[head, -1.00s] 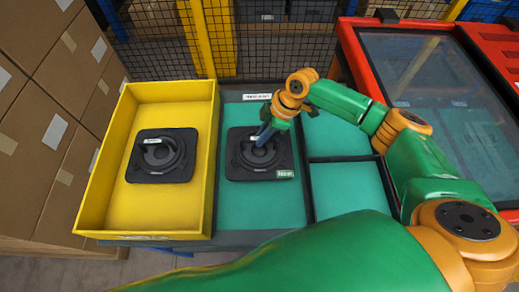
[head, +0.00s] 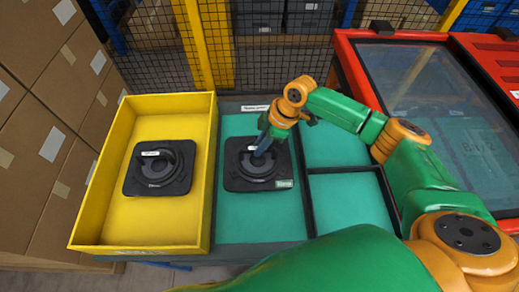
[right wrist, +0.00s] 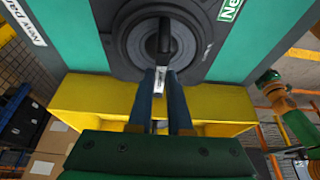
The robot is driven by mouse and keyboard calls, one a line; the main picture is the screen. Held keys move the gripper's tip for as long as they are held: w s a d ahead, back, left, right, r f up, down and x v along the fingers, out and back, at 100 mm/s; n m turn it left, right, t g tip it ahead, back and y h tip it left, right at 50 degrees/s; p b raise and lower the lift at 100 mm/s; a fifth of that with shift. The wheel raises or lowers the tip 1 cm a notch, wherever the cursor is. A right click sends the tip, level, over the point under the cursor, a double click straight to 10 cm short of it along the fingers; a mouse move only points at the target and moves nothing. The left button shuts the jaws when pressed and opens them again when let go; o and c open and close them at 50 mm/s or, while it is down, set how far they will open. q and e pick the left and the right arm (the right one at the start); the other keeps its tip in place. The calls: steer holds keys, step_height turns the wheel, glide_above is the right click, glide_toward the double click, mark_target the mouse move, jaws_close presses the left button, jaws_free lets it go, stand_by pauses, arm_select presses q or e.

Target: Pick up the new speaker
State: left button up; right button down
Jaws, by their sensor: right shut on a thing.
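The new speaker (head: 240,178) is a black square plate with a round raised cone and a green-and-white tag at its near right corner. It lies in the teal-floored left compartment (head: 236,222) of the tray. My right gripper (head: 262,148) reaches down onto its middle and is shut on its upright central grip. I cannot tell whether the speaker is clear of the tray floor.
A yellow box (head: 85,215) to the left holds a second, similar black speaker (head: 150,188); its wall stands beside the tray. Two teal compartments (head: 350,200) on the right are empty. Stacked cartons (head: 45,130) stand far left; a red-framed glass-topped case (head: 395,70) stands right.

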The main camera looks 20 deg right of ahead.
steer(key=r, duration=0.2)
steer(key=shift+s+a+r+b, duration=0.1)
steer(key=shift+s+r+b, duration=0.1)
steer(key=shift+r+b, duration=0.2)
steer(key=s+a+r+p, duration=0.2)
steer(key=s+a+r, duration=0.1)
steer(key=s+r, duration=0.3)
steer(key=s+a+r+p, duration=0.3)
steer(key=s+r, duration=0.3)
steer(key=r, duration=0.3)
steer(key=shift+s, duration=0.15)
